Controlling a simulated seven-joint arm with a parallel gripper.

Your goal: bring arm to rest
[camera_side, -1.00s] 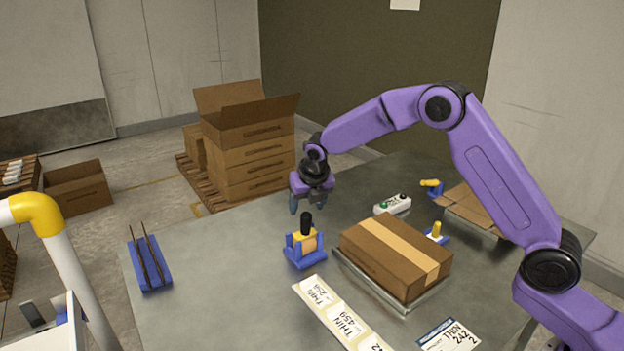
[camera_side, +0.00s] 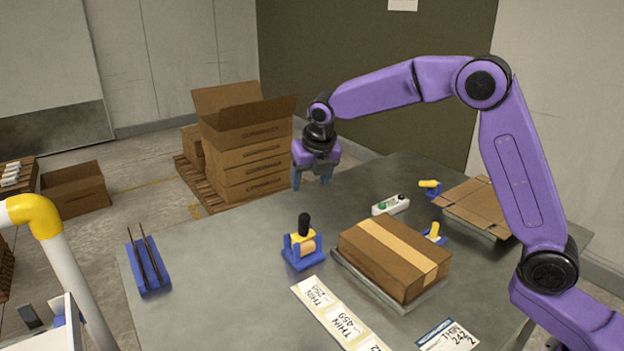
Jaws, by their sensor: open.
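My gripper (camera_side: 311,182) is open and empty, with its fingers pointing down above the far part of the grey table (camera_side: 220,290). It hangs in the air behind the tape dispenser (camera_side: 303,245), which has a blue base and a black handle. The fingers are apart from everything around them. My purple arm reaches in from the right, raised and bent at the elbow.
A taped carton (camera_side: 395,258) sits on a metal plate at the table's right. Nearby are a white button box (camera_side: 391,205), flat cardboard (camera_side: 480,205) and printed label sheets (camera_side: 338,320). A blue rack (camera_side: 149,265) stands left. Stacked cartons (camera_side: 245,150) are behind the table.

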